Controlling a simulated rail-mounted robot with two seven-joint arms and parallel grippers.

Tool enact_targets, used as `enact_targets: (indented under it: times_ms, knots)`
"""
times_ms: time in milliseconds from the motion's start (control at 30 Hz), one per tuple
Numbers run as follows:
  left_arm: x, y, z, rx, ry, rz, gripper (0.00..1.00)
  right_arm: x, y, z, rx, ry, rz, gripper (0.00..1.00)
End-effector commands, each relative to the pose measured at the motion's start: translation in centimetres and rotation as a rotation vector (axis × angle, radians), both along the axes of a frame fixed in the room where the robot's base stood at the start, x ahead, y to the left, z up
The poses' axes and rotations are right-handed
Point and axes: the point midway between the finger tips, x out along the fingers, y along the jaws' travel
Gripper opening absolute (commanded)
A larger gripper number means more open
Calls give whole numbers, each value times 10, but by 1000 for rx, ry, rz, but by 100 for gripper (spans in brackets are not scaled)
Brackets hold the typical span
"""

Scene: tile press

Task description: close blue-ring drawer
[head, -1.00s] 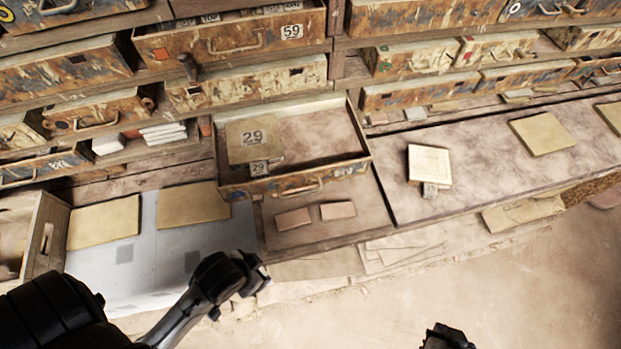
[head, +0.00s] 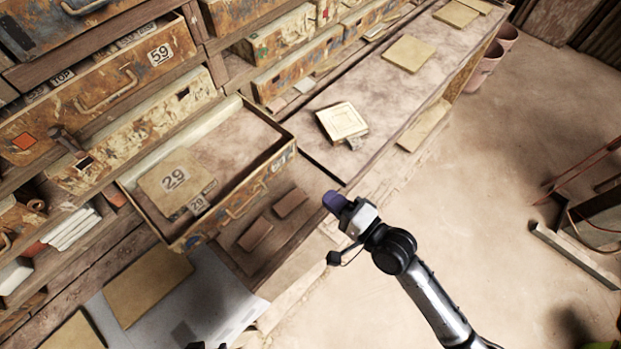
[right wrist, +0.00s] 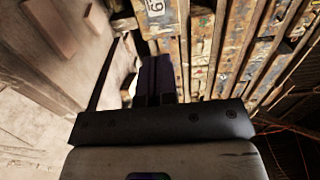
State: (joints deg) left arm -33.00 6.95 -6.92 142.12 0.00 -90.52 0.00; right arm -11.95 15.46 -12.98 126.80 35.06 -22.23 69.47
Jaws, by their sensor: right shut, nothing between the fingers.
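An open drawer (head: 222,222) with a worn, paint-stained front is pulled out from the shelf wall. Its front carries a handle and a small bluish mark near the right corner; I cannot make out a ring. Only a dark bit, possibly my left gripper (head: 205,346), shows at the bottom edge.
Two small reddish tiles (head: 257,234) (head: 291,203) lie on the ledge before the drawer. A square pale tile (head: 342,121) lies on the bench to the right. Open floor (head: 480,170) lies to the right.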

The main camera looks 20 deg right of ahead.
Motion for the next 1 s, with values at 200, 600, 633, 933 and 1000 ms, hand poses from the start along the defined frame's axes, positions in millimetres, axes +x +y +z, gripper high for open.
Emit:
enact_targets:
  times_ms: [200,600,633,933,1000]
  knots:
    - [-1,0,-1,0,3,0,68,31,17,1,1,0,0,0]
    - [-2,0,-3,0,4,1,68,91,52,0,-2,0,1,0]
    - [-2,0,-3,0,4,1,68,94,53,0,-2,0,1,0]
    - [-2,0,-4,1,5,1,68,113,63,-1,-3,2,0,0]
    - [-2,0,-4,0,5,1,68,115,64,-1,-3,2,0,0]
